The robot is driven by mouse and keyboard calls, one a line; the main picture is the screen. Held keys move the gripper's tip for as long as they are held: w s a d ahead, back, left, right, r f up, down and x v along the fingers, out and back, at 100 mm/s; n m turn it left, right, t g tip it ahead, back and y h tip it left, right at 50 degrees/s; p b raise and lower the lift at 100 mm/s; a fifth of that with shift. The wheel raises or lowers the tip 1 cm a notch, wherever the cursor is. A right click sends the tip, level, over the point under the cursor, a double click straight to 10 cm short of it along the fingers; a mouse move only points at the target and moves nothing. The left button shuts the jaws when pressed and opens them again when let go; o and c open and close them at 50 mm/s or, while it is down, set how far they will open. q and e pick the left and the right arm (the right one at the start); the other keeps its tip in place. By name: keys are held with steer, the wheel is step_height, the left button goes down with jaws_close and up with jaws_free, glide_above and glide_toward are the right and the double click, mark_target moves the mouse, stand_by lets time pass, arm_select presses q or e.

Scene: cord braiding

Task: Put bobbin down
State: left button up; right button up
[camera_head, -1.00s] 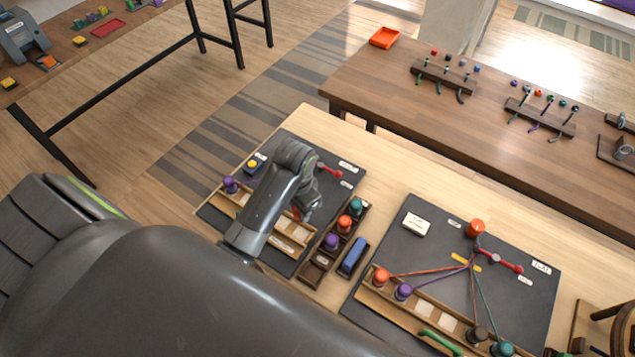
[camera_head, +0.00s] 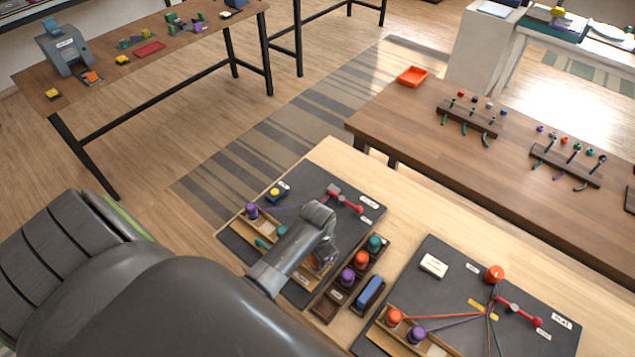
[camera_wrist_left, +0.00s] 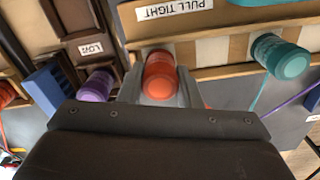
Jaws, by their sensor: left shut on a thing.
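My left gripper (camera_head: 322,262) is shut on an orange bobbin, which shows upright-on between the fingers (camera_wrist_left: 158,76) in the left wrist view. In the head view the bobbin is mostly hidden by the gripper. The gripper is over the near right part of the left dark board, at the slotted wooden rail (camera_wrist_left: 215,52). I cannot tell whether the bobbin touches the rail. A teal bobbin (camera_wrist_left: 281,56) sits along the rail beside it. A purple bobbin (camera_head: 252,210) stands at the rail's far left, its cord running toward a red clamp (camera_head: 345,200). My right gripper is out of view.
A dark tray (camera_head: 328,303) right of the gripper holds teal (camera_head: 374,243), orange (camera_head: 362,258) and purple (camera_head: 347,276) bobbins. A blue block (camera_head: 370,292) lies beside it. A second board (camera_head: 460,270) with corded bobbins is further right.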

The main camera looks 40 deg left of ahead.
arm_select(q)
steer(key=shift+f, duration=0.3)
steer(key=o, duration=0.9)
steer(key=shift+o, duration=0.4)
steer(key=shift+r, duration=0.1)
steer(key=shift+r, duration=0.3)
steer(key=shift+w+r, duration=0.1)
steer(key=shift+r, duration=0.2)
step_height(320, 180, up, 11)
steer(key=b, duration=0.1)
steer(key=shift+r, duration=0.15)
